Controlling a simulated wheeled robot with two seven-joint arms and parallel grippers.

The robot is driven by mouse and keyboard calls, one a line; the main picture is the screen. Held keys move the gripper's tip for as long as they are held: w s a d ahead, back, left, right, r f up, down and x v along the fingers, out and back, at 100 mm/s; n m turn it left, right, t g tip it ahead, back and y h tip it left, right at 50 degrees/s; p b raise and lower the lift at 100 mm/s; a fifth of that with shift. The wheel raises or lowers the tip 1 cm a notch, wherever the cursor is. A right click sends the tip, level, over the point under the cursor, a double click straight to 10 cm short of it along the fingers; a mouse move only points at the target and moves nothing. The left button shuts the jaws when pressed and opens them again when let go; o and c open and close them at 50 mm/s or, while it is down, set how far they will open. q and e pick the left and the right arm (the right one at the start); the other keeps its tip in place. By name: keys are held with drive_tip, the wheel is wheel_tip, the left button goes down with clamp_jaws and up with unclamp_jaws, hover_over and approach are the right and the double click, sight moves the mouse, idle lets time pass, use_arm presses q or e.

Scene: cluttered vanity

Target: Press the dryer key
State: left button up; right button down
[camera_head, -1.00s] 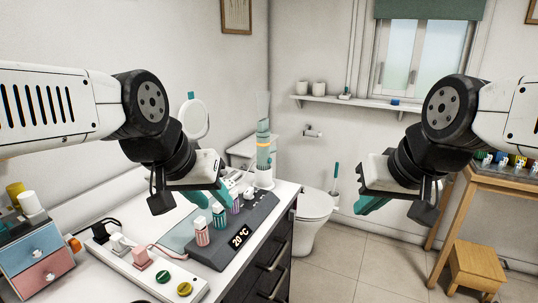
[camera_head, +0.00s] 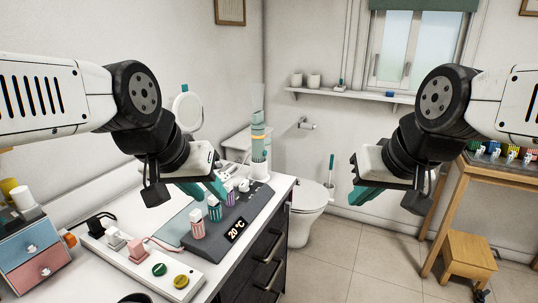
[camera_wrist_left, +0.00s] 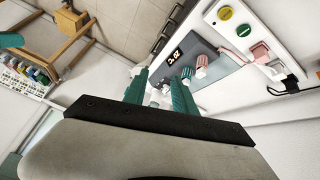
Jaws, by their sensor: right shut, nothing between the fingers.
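A white power strip (camera_head: 180,262) lies on the counter and carries a green round key (camera_head: 159,269) and a yellow round key (camera_head: 181,281). Both show in the left wrist view, the green one (camera_wrist_left: 243,30) and the yellow one (camera_wrist_left: 225,13). I cannot read which key is the dryer's. A pink plug (camera_head: 137,250) and a white plug (camera_head: 114,240) sit in the strip. My left gripper (camera_head: 214,188) hangs above the grey dock, apart from the keys, its teal fingers spread and empty. My right gripper (camera_head: 364,192) is shut and empty, over the floor right of the counter.
The grey dock (camera_head: 258,208) has a 20 °C display and several striped pegs. A tall teal-and-white bottle (camera_head: 259,150) stands at its back. A small blue-and-pink drawer box (camera_head: 32,250) stands at the left. A toilet (camera_head: 308,200) and a wooden stool (camera_head: 467,256) stand beyond the counter.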

use_arm(q)
clamp_jaws()
idle(1.5)
